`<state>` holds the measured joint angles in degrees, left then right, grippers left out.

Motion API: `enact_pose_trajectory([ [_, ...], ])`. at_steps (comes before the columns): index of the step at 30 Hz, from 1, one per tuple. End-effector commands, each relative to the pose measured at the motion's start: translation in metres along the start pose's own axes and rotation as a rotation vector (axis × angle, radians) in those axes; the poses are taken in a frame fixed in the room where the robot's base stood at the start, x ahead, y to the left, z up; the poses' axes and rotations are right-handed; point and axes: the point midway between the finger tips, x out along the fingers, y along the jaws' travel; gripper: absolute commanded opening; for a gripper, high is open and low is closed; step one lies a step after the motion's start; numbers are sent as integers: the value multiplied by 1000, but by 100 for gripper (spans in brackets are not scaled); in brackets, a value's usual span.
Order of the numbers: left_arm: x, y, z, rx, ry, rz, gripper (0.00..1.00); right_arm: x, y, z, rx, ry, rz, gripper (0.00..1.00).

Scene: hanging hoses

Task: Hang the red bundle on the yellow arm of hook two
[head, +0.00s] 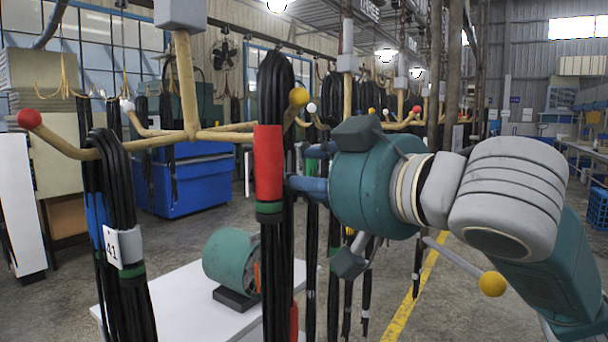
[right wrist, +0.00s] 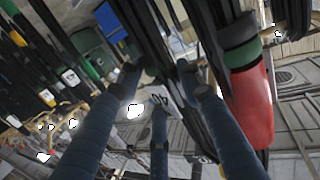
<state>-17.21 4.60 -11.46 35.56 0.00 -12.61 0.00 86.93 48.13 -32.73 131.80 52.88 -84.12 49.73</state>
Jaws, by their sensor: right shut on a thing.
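The red bundle, black hoses with a red sleeve (head: 268,165) and green band, is upright in the head view. My right gripper (head: 300,186) reaches it from the right, its blue fingers beside the sleeve. A near tan hook (head: 188,90) has a red-ball arm (head: 70,148) on the left and a yellow ball (head: 298,97) at the bundle's right edge. The bundle hides that arm; I cannot tell whether it rests there. My left gripper is out of view.
A white table (head: 180,305) with a teal motor (head: 230,258) stands below. Further hooks and bundles hang behind. A rod with a yellow ball (head: 492,284) shows below my right arm.

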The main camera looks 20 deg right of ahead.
Motion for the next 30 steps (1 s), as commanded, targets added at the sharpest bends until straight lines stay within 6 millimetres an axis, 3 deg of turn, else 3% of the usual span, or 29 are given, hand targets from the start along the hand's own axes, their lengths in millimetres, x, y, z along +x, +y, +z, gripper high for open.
enact_pose_trajectory([
  [3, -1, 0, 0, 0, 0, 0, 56, 6, -3, -4, 1, 9, -1, 0],
  [30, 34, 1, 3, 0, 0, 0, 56, 33, -10, 46, 1, 8, 0, 0],
])
